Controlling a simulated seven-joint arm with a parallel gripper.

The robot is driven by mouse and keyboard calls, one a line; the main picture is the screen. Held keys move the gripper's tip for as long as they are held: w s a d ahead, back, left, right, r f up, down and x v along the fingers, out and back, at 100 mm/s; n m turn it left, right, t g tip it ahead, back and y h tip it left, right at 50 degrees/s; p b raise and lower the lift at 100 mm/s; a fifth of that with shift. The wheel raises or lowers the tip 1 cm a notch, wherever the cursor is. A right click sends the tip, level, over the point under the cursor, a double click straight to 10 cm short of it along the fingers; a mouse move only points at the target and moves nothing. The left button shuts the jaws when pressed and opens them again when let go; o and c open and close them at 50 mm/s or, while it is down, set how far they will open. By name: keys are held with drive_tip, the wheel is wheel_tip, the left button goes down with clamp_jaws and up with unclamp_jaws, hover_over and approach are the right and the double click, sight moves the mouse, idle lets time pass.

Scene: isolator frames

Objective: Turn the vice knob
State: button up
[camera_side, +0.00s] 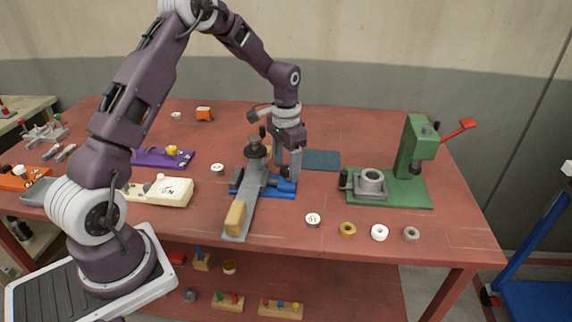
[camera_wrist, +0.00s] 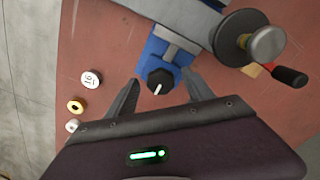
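The small blue vice (camera_side: 278,188) sits on the red bench near its front middle; its blue body also shows in the wrist view (camera_wrist: 155,50). Its black knob (camera_wrist: 160,82) has a white pointer line. My gripper (camera_side: 287,176) reaches down over the vice from above. In the wrist view my gripper (camera_wrist: 160,77) is open, with one finger on each side of the knob and visible gaps between. It holds nothing. In the side view the fingers hide the knob. I cannot tell how far down the fingertips are beside it.
A green press (camera_side: 415,150) stands right. A white numbered cap (camera_side: 312,219) and several rings lie along the front edge.

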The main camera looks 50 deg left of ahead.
sight(286, 169)
wheel_tip(286, 169, up, 7)
drive_tip(key=shift+r, duration=0.1)
idle(0.3)
